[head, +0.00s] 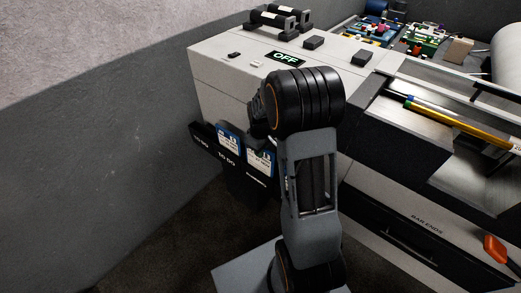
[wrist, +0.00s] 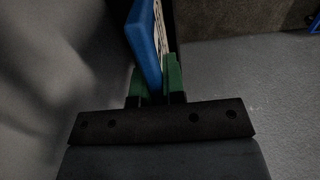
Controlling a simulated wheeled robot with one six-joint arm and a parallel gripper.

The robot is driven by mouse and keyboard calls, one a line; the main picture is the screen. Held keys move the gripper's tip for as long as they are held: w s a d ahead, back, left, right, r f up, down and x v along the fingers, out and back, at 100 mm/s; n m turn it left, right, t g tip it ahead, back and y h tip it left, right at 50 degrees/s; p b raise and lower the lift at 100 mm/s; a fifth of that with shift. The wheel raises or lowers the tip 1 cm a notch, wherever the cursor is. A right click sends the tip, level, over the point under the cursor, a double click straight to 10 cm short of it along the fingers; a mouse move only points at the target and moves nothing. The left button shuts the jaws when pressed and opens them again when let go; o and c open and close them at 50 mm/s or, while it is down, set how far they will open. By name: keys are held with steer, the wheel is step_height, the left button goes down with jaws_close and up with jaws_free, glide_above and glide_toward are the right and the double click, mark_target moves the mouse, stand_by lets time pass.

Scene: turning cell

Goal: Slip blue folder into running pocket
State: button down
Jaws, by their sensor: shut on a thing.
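A blue folder (wrist: 146,45) with a pale printed face stands between the green fingers of my gripper (wrist: 160,80) in the wrist view. The gripper is shut on it. In the head view my arm hides the gripper. There, a row of black pockets (head: 203,139) hangs on the side of the pale machine cabinet. Two blue folders with white cards show at these pockets, one on the left (head: 228,138) and one on the right (head: 262,160). One label reads "TO DO"; the other labels are too small or hidden. I cannot tell whether the held folder is one of these two.
The cabinet top (head: 222,49) carries an "OFF" sign (head: 286,58) and small dark blocks. A lathe-like bed with a yellow bar (head: 455,120) lies to the right, above a "BAR ENDS" drawer. The grey wall (head: 80,150) bounds the left; floor lies between.

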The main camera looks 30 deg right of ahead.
steer(key=shift+f, duration=0.3)
steer(key=c, duration=1.1)
jaws_free()
steer(key=shift+o, duration=0.3)
steer(key=o, duration=0.4)
steer(key=shift+r, duration=0.1)
steer(key=shift+r+p, duration=3.55)
steer(key=shift+r, duration=1.45)
